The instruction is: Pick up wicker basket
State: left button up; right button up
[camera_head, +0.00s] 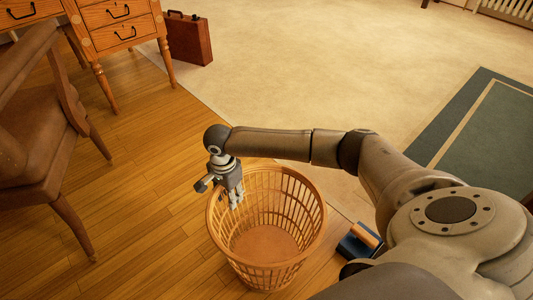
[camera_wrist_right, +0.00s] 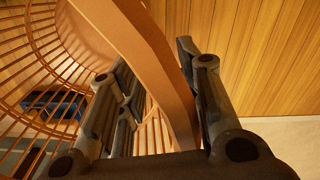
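The wicker basket (camera_head: 318,222) is a round, open-topped, slatted orange-brown basket. It stands upright on the wooden floor and looks empty. My right gripper (camera_head: 235,203) is at the basket's upper-left rim. In the right wrist view, the basket's rim (camera_wrist_right: 152,62) passes between the two dark fingers of my right gripper (camera_wrist_right: 156,62). The fingers are apart, one on the inner side and one on the outer side. A gap shows between the inner finger and the rim; the outer finger is close to the rim, and contact is unclear. My left gripper is not in view.
A blue object with an orange-brown part (camera_head: 357,241) lies right of the basket. A brown chair (camera_head: 45,140) and wooden desk (camera_head: 118,32) stand at left. A reddish-brown case (camera_head: 190,40) stands beside the desk. Pale floor beyond the basket is clear.

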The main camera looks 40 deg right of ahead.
grip_shut()
dwell(0.7)
